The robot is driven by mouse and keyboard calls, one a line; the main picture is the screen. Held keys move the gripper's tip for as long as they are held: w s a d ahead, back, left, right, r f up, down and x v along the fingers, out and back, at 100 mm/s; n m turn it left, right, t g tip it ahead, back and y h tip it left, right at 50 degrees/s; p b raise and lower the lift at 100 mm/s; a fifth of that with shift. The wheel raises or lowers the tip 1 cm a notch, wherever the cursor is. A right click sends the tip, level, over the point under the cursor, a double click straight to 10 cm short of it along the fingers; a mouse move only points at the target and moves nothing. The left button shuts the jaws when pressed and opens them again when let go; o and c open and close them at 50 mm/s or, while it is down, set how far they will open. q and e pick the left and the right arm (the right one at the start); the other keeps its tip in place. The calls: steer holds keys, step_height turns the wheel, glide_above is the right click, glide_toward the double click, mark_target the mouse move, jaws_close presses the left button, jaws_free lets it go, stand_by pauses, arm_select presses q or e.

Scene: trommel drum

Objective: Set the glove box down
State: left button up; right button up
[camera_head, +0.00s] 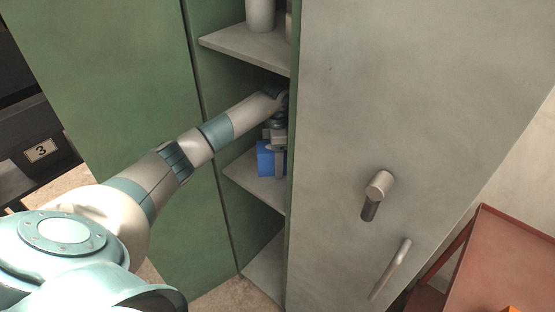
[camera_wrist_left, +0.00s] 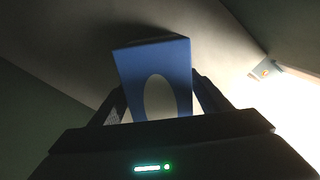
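The glove box is a blue box (camera_head: 265,158) with a pale oval on one face. In the head view it is inside the green cabinet, at the middle shelf (camera_head: 255,187), partly hidden by my gripper and the grey door. I cannot tell whether its underside touches the shelf. My left gripper (camera_head: 277,158) reaches in from above. In the left wrist view the box (camera_wrist_left: 152,62) sits between the two fingers of my left gripper (camera_wrist_left: 160,100), one against each side, so it looks gripped. My right gripper is not in view.
A grey door (camera_head: 420,100) with two handles stands close to the right of my arm. An upper shelf (camera_head: 250,48) holds light cylinders above my wrist. A lower shelf (camera_head: 266,268) looks bare.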

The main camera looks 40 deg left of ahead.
arm_select(q)
steer(key=shift+r, duration=0.15)
steer(key=shift+r+p, duration=0.15)
steer(key=shift+p, duration=0.15)
steer(key=shift+r+b, duration=0.3)
steer(key=shift+b, duration=0.1)
step_height(320, 180, up, 6)
steer(key=shift+f+b, duration=0.25)
steer(key=shift+b, duration=0.75)
steer(key=shift+r, duration=0.65)
